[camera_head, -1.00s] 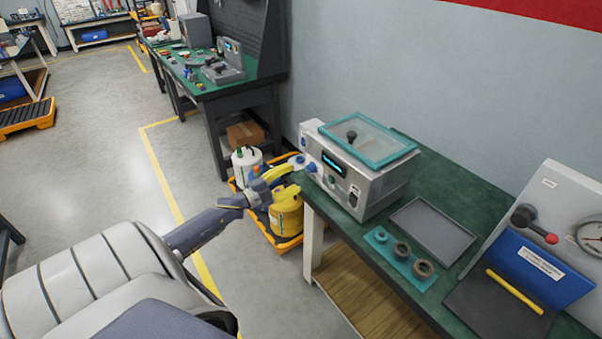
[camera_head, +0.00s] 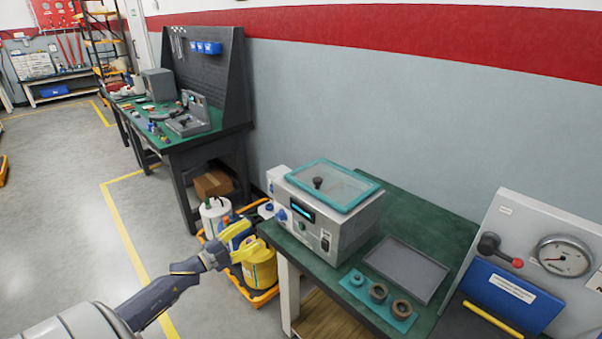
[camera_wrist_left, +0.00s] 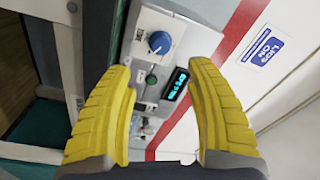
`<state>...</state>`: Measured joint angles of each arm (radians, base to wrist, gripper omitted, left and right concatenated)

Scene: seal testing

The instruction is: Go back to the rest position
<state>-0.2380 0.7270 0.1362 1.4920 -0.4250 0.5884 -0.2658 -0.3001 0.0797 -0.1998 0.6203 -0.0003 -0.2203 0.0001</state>
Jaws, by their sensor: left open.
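My left gripper (camera_head: 243,243) has yellow fingers and is off the left end of the bench, in front of the yellow container on the floor. In the left wrist view the left gripper (camera_wrist_left: 160,110) is open, with nothing between its fingers. Past the fingers, that view shows the control panel (camera_wrist_left: 160,75) of the silver machine, with a blue knob and a lit display. The silver machine (camera_head: 342,232) with a teal-framed clear lid stands on the green bench, its lid shut. My right gripper is not in view.
The green bench (camera_head: 425,215) also holds a grey tray (camera_head: 407,268), a teal strip with several rings (camera_head: 379,293) and a gauge panel (camera_head: 560,232). A yellow container (camera_head: 260,268) and a white one (camera_head: 214,216) stand in an orange tray. The floor (camera_head: 65,230) at left is clear.

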